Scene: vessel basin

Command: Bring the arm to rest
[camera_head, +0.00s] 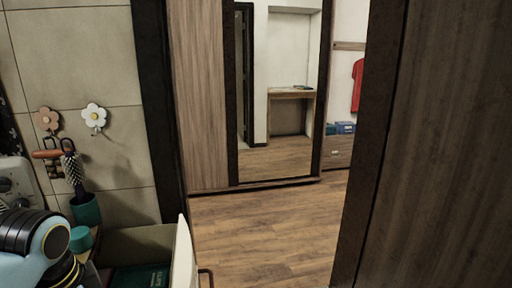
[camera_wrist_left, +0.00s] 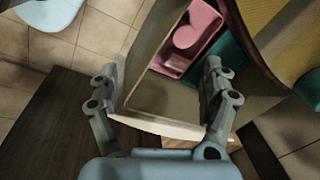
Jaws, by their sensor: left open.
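In the left wrist view my left gripper (camera_wrist_left: 160,70) is open, with its two grey fingers spread wide apart. The light edge of an open box or drawer (camera_wrist_left: 160,127) shows between and below the fingers; I cannot tell whether they touch it. Nothing is held between the fingertips. In the head view only a black and light-blue link of my left arm shows at the lower left; its gripper is hidden there. My right gripper is in neither view.
In the wrist view a pink tray (camera_wrist_left: 188,42) with a pink round cup lies beyond the fingers. In the head view a teal holder (camera_head: 86,210) with a brush stands near my arm. A dark door frame and open wooden floor (camera_head: 265,232) lie to the right.

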